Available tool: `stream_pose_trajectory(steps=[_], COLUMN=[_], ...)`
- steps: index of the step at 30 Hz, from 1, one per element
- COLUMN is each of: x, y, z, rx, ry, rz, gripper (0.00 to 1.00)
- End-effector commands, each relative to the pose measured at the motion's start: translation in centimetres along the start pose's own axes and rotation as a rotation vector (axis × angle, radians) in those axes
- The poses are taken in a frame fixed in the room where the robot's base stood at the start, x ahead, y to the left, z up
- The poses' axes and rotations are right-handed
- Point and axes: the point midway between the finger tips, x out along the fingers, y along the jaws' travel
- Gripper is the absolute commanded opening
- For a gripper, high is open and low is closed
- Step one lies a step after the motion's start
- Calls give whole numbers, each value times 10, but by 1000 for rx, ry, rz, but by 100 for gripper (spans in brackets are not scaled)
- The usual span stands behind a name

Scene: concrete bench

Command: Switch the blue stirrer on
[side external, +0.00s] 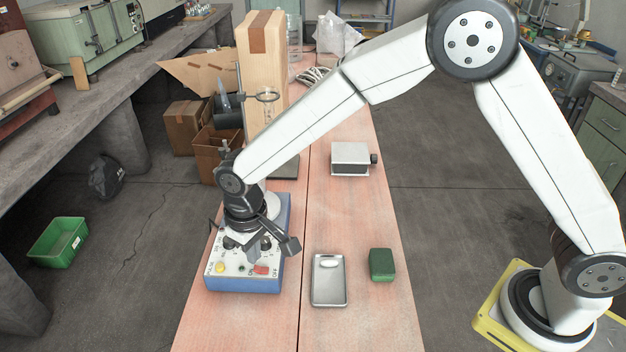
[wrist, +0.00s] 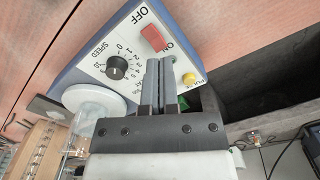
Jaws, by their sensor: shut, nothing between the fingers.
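The blue stirrer (side external: 245,284) stands at the left edge of the bench, with a white sloped control panel. Its red rocker switch (wrist: 153,37) lies between the printed words OFF and ON; it also shows in the side view (side external: 261,269). I cannot tell which end of the rocker is pressed. My gripper (wrist: 160,62) is shut and empty, pointing down at the panel. In the wrist view its fingertips are beside the ON end of the switch; whether they touch the panel is unclear. In the side view my gripper (side external: 254,251) partly hides the panel.
On the panel are a black speed knob (wrist: 116,67) and a yellow pulse button (wrist: 189,78), both near the fingers. A metal tray (side external: 329,292) with a white item and a green block (side external: 381,265) lie to the right. A grey box (side external: 350,158) stands behind.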

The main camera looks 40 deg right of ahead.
Motion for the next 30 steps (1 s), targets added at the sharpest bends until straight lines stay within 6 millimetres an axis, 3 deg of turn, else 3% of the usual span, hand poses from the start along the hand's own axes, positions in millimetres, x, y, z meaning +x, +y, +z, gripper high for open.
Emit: stream_pose_trajectory(steps=[30], x=[7], y=[0], z=[0], rx=[0], ry=[0], rz=[0], gripper=[0])
